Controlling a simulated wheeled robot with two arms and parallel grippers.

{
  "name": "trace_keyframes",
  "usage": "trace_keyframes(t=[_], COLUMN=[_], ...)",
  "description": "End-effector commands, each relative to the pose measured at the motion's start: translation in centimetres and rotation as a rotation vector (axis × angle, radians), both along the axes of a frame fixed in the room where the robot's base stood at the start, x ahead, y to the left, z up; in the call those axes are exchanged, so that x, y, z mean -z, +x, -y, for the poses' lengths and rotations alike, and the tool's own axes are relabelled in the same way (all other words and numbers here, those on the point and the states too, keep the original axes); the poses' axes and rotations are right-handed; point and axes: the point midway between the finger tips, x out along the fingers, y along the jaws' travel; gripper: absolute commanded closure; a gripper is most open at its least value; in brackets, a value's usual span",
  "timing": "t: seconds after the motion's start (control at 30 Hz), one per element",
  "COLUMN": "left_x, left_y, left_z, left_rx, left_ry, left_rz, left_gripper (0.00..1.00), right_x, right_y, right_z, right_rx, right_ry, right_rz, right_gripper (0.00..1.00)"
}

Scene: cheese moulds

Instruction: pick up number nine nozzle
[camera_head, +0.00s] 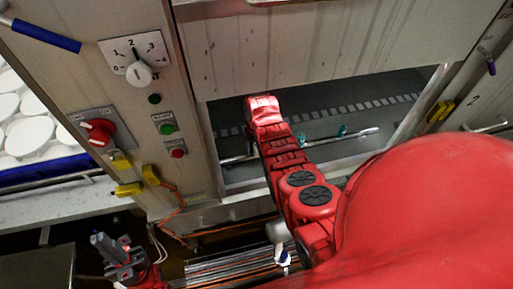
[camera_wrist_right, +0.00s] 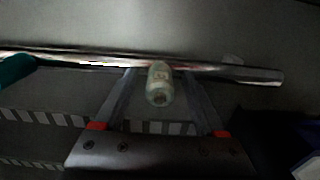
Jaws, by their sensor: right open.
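A pale whitish-green nozzle (camera_wrist_right: 159,88) sits on a metal pipe (camera_wrist_right: 235,72) in the right wrist view. No number can be read on it. My right gripper (camera_wrist_right: 160,76) is open, with one finger on each side of this nozzle; contact cannot be told. In the head view my right arm reaches into the machine opening, and its gripper is hidden.
The opening has a raised panel (camera_head: 330,45) above and side frames close by. A control panel with a dial (camera_head: 139,73), a red switch (camera_head: 99,131) and buttons is left of it. A teal piece (camera_wrist_right: 14,70) is on the pipe's left in the wrist view.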

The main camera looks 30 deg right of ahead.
Motion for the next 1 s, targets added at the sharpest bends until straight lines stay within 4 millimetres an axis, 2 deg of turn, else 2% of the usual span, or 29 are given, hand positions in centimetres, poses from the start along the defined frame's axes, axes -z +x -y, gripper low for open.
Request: trace_keyframes(t=[0.13,0.53,1.0], left_x=[0.02,0.02,0.16], left_y=[0.00,0.01,0.00], left_z=[0.00,0.00,0.00], left_rx=[0.000,0.000,0.000], left_ry=[0.000,0.000,0.000], left_rz=[0.000,0.000,0.000], left_gripper=[1.00,1.00,1.00], right_x=[-0.01,-0.04,-0.18], right_y=[0.01,0.01,0.03], right_z=[0.01,0.01,0.02], right_rx=[0.000,0.000,0.000], right_ry=[0.000,0.000,0.000], right_rz=[0.000,0.000,0.000], right_gripper=[0.27,0.99,1.00])
